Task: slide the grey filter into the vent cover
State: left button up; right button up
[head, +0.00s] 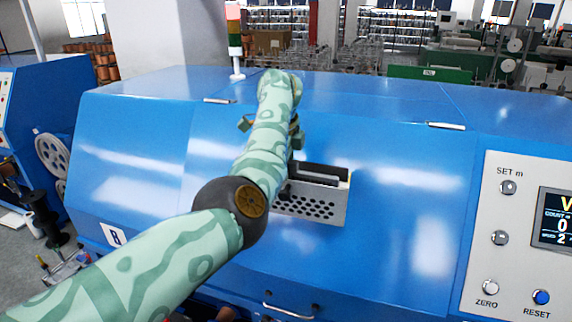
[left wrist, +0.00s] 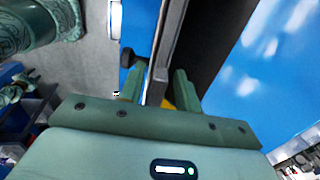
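The vent cover (head: 318,210) is a grey box with a perforated front, fixed on the sloped blue machine. In the left wrist view, the left gripper's fingers (left wrist: 162,90) are close together on either side of a thin grey panel seen edge-on, which I take for the grey filter (left wrist: 168,45). How deep it sits in the cover cannot be told.
The blue machine (head: 400,215) fills the middle, with a control panel (head: 515,235) at the right. A handle (head: 288,312) is below the vent cover. A signal lamp (head: 234,35) stands at the back. The machine's front right of the vent cover is clear.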

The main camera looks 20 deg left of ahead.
pick_arm(q)
jog(key=shift+r, duration=0.1)
jog(key=b+v, duration=0.1)
jog(key=v, duration=1.5)
jog(key=shift+a, duration=0.1)
